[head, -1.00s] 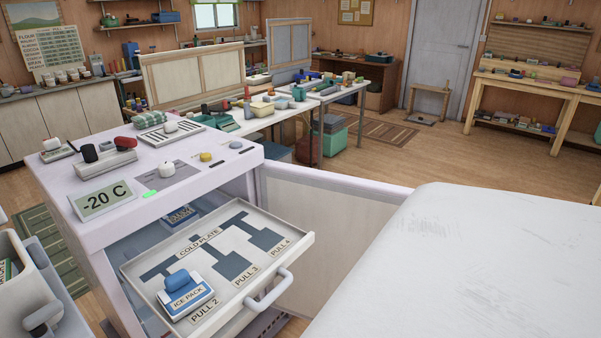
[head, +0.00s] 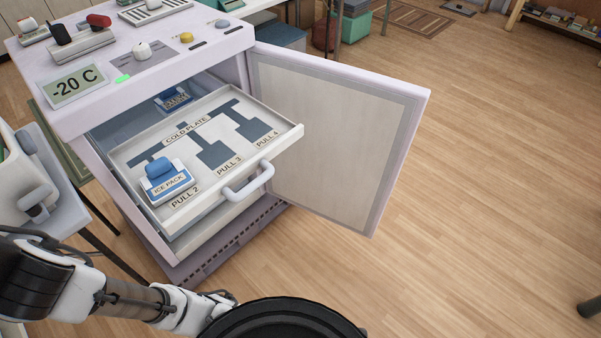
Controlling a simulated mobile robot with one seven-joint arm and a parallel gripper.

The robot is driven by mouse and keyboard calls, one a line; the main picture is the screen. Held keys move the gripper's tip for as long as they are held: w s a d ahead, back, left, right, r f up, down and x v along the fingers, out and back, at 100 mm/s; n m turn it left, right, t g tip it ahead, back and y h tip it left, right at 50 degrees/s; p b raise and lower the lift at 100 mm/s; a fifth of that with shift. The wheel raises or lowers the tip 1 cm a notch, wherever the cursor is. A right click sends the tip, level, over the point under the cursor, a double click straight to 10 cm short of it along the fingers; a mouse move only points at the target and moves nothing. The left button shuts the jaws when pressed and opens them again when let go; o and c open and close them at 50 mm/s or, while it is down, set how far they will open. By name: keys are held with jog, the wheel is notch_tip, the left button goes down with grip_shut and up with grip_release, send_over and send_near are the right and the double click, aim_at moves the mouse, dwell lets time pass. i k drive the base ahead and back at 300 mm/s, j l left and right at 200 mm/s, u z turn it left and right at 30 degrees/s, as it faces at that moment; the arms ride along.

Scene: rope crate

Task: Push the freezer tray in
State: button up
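The freezer tray (head: 205,205) is pulled out of the front of the freezer (head: 100,115). It is a shallow pale drawer with a grey handle (head: 248,183) on its front. Its floor has dark slots and labels reading COLD PLATE, PULL 2, PULL 3 and PULL 4. A blue and white ice pack (head: 167,184) sits in it near PULL 2. Another blue pack (head: 172,99) shows deeper inside the freezer. My arm reaches in at the lower left, below the tray and apart from it. My gripper's fingers are not visible.
The freezer door (head: 335,140) stands wide open to the right of the tray. A display reading -20 C (head: 76,87) and several small items stand on the freezer top. A grey-white bin (head: 28,185) stands at the left. The wooden floor (head: 480,200) at the right is clear.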

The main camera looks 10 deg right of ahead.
aim_at(222, 138)
jog(key=j+z, duration=0.25)
jog(key=z, duration=0.15)
jog(key=j+z, duration=0.35)
jog(key=i+j, duration=0.1)
jog(key=j, duration=0.9)
jog(key=k+l, duration=0.1)
jog(key=l, duration=0.35)
jog(key=k+l+u, duration=0.1)
jog(key=l, duration=0.4)
jog(key=k+l, duration=0.1)
jog(key=l, duration=0.35)
jog(key=k+l+u, duration=0.15)
jog(key=k+l, duration=0.3)
jog(key=i+j, duration=0.35)
jog(key=j, duration=0.25)
